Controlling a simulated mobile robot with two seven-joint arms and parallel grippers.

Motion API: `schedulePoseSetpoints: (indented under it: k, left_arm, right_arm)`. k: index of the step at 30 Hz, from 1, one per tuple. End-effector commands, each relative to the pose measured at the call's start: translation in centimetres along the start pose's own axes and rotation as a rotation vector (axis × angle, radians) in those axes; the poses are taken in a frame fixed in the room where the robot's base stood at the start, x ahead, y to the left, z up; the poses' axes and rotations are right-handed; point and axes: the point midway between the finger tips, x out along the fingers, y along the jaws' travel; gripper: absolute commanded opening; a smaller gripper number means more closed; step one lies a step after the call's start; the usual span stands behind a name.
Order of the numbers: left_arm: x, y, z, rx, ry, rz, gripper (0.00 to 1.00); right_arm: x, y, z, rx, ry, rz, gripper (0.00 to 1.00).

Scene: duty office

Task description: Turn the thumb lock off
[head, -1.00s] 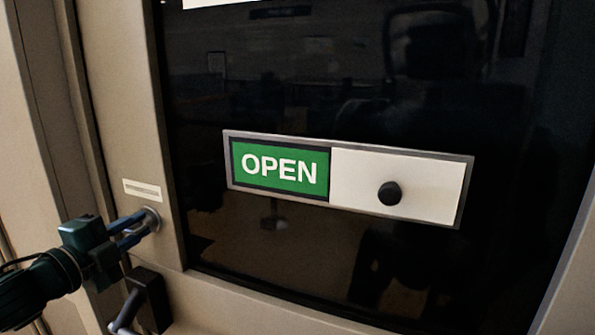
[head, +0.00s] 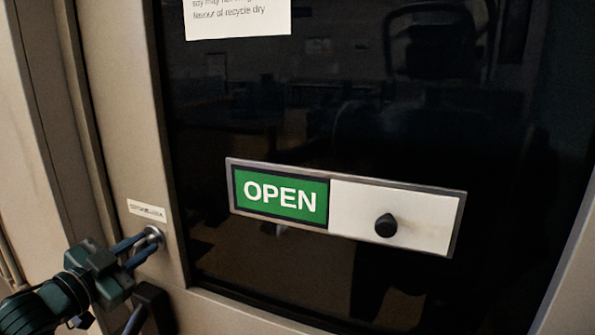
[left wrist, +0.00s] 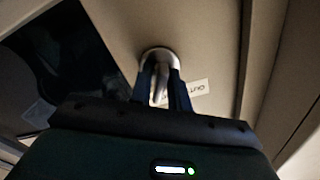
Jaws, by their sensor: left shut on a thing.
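The thumb lock (head: 156,236) is a small silver round fitting with a turn piece, on the beige door frame left of the dark glass. It also shows in the left wrist view (left wrist: 158,54), at the far end of the fingers. My left gripper (head: 146,244) has its two blue fingers on either side of the turn piece and is shut on it. In the left wrist view the gripper (left wrist: 161,88) has a pale metal piece between its fingers. The fingers hide part of the lock, so its exact angle is unclear. My right gripper is not in view.
A small label (head: 147,210) sits just above the lock. A dark door handle (head: 150,305) is below it, close under my gripper. A sliding sign (head: 280,194) reading OPEN, with a black knob (head: 386,225), is on the glass. A white notice (head: 238,17) is above.

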Motion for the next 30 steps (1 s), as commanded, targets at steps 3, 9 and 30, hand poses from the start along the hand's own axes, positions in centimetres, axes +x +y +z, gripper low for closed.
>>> schedulePoseSetpoints:
  k: [3, 9, 30]
  left_arm:
    - [0.0, 0.0, -0.01, -0.091, 0.003, -0.001, 0.0]
    - [0.0, 0.0, -0.02, -0.093, 0.003, -0.001, 0.0]
    - [0.0, 0.0, -0.01, -0.608, 0.002, 0.0, 0.31]
  right_arm:
    - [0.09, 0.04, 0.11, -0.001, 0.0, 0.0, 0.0]
    - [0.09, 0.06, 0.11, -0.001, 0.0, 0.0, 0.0]
    - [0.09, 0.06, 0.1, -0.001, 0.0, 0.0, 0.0]
